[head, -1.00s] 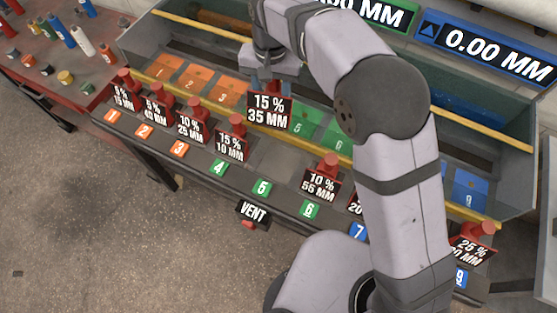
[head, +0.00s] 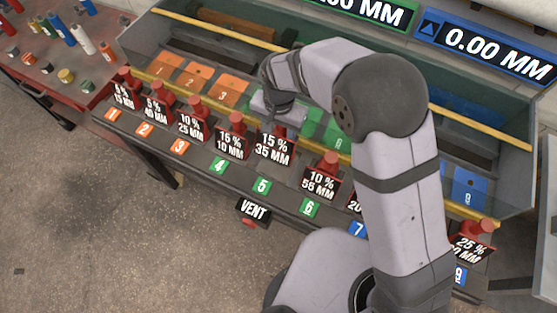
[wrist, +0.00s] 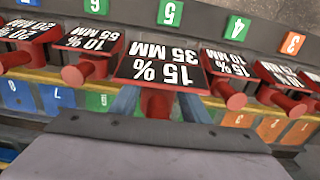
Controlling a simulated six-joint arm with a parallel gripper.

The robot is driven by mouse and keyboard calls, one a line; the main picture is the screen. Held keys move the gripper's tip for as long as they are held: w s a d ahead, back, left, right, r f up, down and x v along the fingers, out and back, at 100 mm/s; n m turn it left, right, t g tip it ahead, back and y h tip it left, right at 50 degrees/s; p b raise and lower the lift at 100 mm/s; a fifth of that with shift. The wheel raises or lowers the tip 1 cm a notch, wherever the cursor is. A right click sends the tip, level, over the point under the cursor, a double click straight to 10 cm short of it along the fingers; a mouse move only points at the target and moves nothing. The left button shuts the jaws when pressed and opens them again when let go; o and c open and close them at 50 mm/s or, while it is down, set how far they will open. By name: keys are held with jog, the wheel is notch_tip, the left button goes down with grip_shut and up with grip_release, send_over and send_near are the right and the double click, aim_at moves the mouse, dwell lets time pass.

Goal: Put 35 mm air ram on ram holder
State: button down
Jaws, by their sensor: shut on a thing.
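The 35 mm air ram (head: 273,148) is red with a black "15 % 35 MM" plate. In the wrist view the blue fingers (wrist: 157,104) flank the red body of the ram (wrist: 152,72). The ram holder (head: 286,198) is the dark numbered rail.
The "15 % 10 MM" ram (head: 231,140) stands close on the left and the "10 % 55 MM" ram (head: 322,180) on the right, with a gap between. Behind lies the trough with numbered orange plates (head: 197,77). A VENT sign (head: 253,212) hangs below the rail.

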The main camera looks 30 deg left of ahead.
jog(key=shift+w+a+r, duration=0.1)
jog(key=shift+w+a, duration=0.05)
jog(key=shift+f+p, duration=1.55)
jog(key=shift+f, duration=3.5)
jog(key=shift+f, duration=0.2)
jog(key=c, duration=1)
grip_release()
notch_tip(320, 180, up, 12)
jog(key=b, duration=0.4)
jog(key=shift+r, duration=0.2)
